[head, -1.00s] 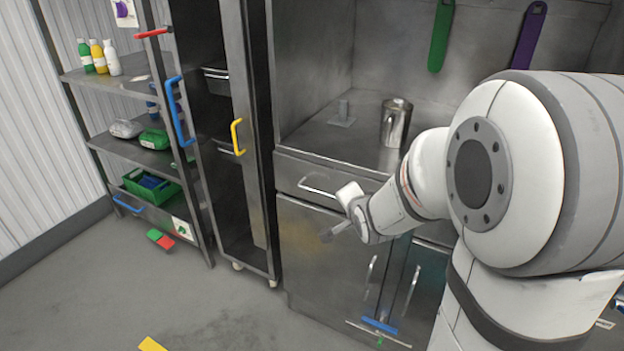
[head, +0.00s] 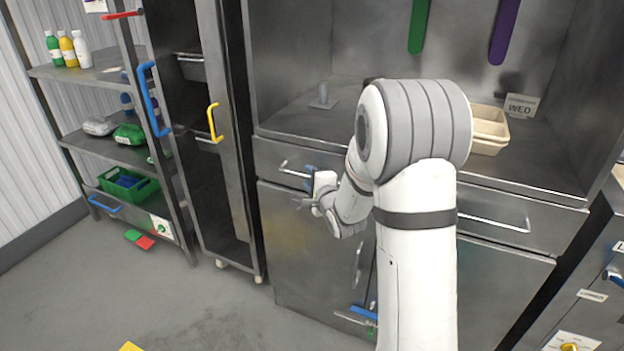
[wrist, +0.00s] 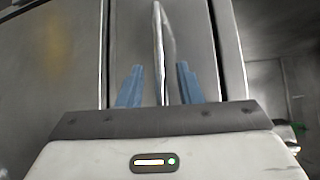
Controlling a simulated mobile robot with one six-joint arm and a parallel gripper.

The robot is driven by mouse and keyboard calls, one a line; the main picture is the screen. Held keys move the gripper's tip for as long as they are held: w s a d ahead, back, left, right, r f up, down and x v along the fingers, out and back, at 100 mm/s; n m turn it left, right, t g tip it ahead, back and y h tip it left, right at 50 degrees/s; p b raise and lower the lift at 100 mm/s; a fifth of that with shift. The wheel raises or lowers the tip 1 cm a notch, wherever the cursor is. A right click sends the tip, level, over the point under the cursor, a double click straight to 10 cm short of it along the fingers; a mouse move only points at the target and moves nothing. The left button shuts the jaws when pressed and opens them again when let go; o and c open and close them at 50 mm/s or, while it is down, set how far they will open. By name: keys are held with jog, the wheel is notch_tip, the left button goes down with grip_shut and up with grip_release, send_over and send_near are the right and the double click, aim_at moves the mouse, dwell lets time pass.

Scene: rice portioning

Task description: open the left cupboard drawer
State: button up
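The left cupboard drawer (head: 268,158) is a shut steel front under the counter, with a silver bar handle (head: 290,172). My gripper (head: 309,174) is at the right part of this handle in the head view. In the wrist view, my gripper (wrist: 160,88) is open, with one blue finger on each side of the bar handle (wrist: 158,45) and gaps between. The drawer front (wrist: 130,50) lies behind the handle. My arm hides the drawer's right end in the head view.
Cupboard doors (head: 305,245) are below the drawer. A right drawer (head: 480,212) with its own handle is shut. An open tall cabinet (head: 205,130) and a shelf rack (head: 95,75) stand to the left. A beige container (head: 488,130) is on the counter.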

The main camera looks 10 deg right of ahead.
jog(key=shift+w+f, duration=0.1)
jog(key=shift+w, duration=0.3)
jog(key=shift+c, duration=0.4)
grip_shut()
